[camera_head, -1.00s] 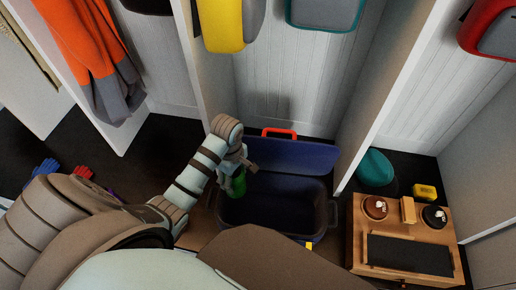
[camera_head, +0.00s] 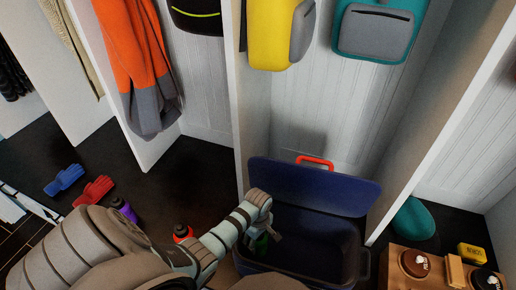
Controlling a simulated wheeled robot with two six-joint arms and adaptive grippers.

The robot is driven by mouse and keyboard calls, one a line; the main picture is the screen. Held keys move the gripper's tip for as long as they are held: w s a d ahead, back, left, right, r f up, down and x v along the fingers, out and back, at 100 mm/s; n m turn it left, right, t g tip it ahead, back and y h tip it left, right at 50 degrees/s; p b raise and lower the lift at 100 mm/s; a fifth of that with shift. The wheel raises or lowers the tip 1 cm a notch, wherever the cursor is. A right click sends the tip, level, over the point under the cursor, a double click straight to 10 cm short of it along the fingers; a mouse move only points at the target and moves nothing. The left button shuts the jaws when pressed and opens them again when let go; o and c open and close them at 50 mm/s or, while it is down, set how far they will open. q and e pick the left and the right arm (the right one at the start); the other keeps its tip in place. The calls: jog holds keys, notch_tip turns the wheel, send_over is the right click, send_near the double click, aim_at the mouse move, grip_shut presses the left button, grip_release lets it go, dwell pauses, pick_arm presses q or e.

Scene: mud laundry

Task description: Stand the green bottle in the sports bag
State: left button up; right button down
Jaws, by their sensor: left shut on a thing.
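The sports bag (camera_head: 362,262) is dark navy, box-shaped and open on the floor at lower centre. Its lid (camera_head: 315,188) is raised at the back, with a red handle (camera_head: 315,162) behind it. My left gripper (camera_head: 266,234) is shut on the green bottle (camera_head: 262,244) at the left end of the bag's opening. The bottle looks roughly upright, and the gripper and arm hide part of it. I cannot tell whether it touches the bag's floor. The right gripper is not in view.
A red-capped bottle (camera_head: 182,233) and a purple bottle (camera_head: 123,209) stand left of the bag. Blue gloves (camera_head: 64,179) and red gloves (camera_head: 93,191) lie farther left. White dividers (camera_head: 244,110) flank the bag. A wooden tray (camera_head: 400,281) is at lower right.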

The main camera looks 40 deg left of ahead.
pick_arm(q)
jog(key=o, duration=1.2)
notch_tip(320, 180, up, 12)
jog(key=p, duration=0.5)
jog(key=shift+f+p, duration=0.2)
jog(key=shift+p, duration=0.15)
jog(key=shift+r, duration=0.35)
jog(key=shift+f, duration=0.1)
